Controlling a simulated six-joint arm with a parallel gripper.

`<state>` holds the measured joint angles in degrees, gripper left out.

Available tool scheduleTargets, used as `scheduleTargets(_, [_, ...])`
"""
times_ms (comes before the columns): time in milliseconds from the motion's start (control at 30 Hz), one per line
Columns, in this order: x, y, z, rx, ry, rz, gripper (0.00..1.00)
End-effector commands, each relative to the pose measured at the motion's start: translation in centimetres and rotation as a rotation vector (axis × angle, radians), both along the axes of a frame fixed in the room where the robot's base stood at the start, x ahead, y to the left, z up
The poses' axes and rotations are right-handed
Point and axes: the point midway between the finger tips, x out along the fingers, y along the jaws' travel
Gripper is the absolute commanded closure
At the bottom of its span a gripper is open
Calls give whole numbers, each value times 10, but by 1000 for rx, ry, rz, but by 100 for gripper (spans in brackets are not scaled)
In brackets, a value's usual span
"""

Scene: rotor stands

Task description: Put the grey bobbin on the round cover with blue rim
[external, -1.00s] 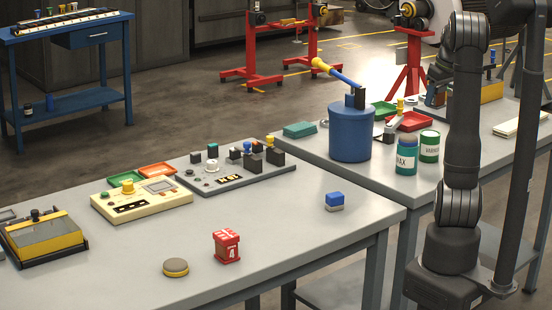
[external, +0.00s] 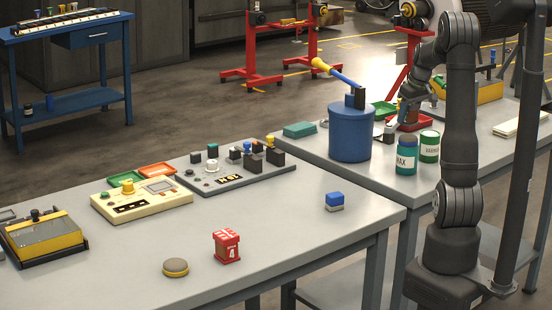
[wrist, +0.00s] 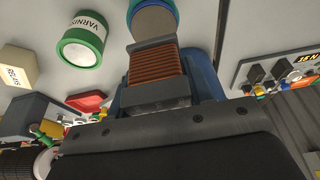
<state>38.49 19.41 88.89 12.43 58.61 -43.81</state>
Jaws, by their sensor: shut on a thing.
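In the wrist view, the grey bobbin (wrist: 155,67) has grey square end plates and copper-coloured winding. My gripper (wrist: 155,100) is shut on it. In the external view, my gripper (external: 404,108) hangs over the back right table, by the red tray and right of the blue drum; the bobbin is too small there to tell apart. A round teal-blue thing (wrist: 152,22) lies just beyond the bobbin in the wrist view, partly cut off and apparently the wax jar.
The blue drum (external: 351,134) with a raised yellow-ended handle stands close by. The wax jar (external: 406,155) and the green varnish jar (external: 429,147) stand in front of my gripper. A red tray (external: 412,122) lies near it. The near table's front is mostly clear.

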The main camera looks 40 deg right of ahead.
Motion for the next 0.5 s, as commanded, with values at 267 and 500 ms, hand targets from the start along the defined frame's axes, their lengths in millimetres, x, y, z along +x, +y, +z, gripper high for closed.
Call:
scheduleTargets(267, [0,0,-36,3,2,-1,84])
scheduleTargets(500, [0,0,-37,0,0,0,84])
